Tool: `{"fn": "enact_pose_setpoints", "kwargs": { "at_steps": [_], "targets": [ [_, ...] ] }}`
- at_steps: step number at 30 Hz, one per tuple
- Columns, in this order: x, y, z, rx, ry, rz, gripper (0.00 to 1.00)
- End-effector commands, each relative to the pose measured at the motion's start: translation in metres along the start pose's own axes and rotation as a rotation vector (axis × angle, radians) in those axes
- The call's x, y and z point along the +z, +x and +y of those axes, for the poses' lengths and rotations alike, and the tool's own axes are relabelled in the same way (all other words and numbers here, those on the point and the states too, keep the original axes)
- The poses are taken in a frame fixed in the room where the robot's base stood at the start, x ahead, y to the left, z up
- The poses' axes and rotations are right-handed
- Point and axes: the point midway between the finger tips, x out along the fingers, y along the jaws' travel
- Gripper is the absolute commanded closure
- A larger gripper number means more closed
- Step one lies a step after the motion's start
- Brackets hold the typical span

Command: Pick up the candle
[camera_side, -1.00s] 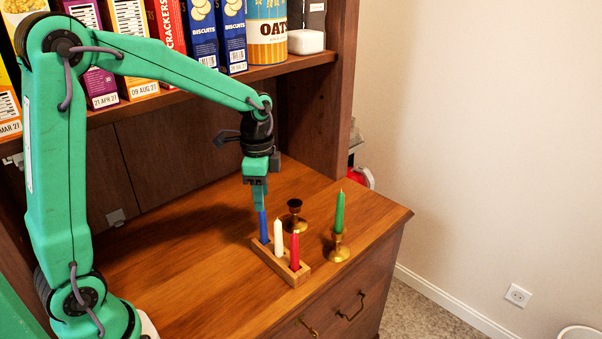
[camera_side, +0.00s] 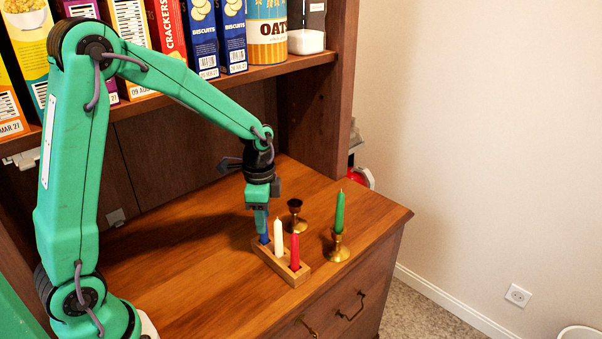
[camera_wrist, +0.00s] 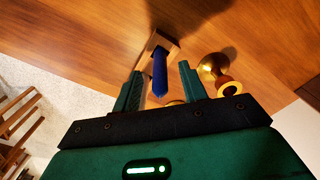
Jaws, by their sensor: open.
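My gripper (camera_side: 261,222) points down with its fingers at the blue candle (camera_side: 264,239), hiding most of it in the side view. In the wrist view my gripper (camera_wrist: 160,85) is open, and the blue candle (camera_wrist: 160,72) stands between its two fingers with a gap on each side. The blue candle is in a wooden block (camera_side: 290,277) with a white candle (camera_side: 278,237) and a red candle (camera_side: 294,252). A green candle (camera_side: 339,212) stands in a brass holder (camera_side: 338,251) to the right.
An empty brass holder (camera_side: 295,215) stands behind the block and also shows in the wrist view (camera_wrist: 213,66). Cereal boxes (camera_side: 133,36) and an oats tin (camera_side: 267,34) fill the shelf above. The cabinet top left of the block is clear.

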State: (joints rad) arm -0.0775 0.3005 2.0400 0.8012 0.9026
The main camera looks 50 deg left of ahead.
Motion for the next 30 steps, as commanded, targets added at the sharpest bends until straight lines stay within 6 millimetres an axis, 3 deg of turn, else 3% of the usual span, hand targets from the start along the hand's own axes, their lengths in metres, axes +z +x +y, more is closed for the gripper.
{"fn": "enact_pose_setpoints", "kwargs": {
  "at_steps": [6,20,21,27,30],
  "targets": [
    [0.0002,0.0148,0.0002,0.001,0.000,0.000,0.57],
    [0.0001,0.0150,0.0000,0.000,0.000,0.000,0.57],
    [0.0001,0.0150,0.0000,0.000,0.000,0.000,0.59],
    [0.0001,0.0149,0.0000,0.000,0.000,0.000,0.99],
    [0.0000,0.0149,0.0000,0.000,0.000,0.000,1.00]
  ]
}}
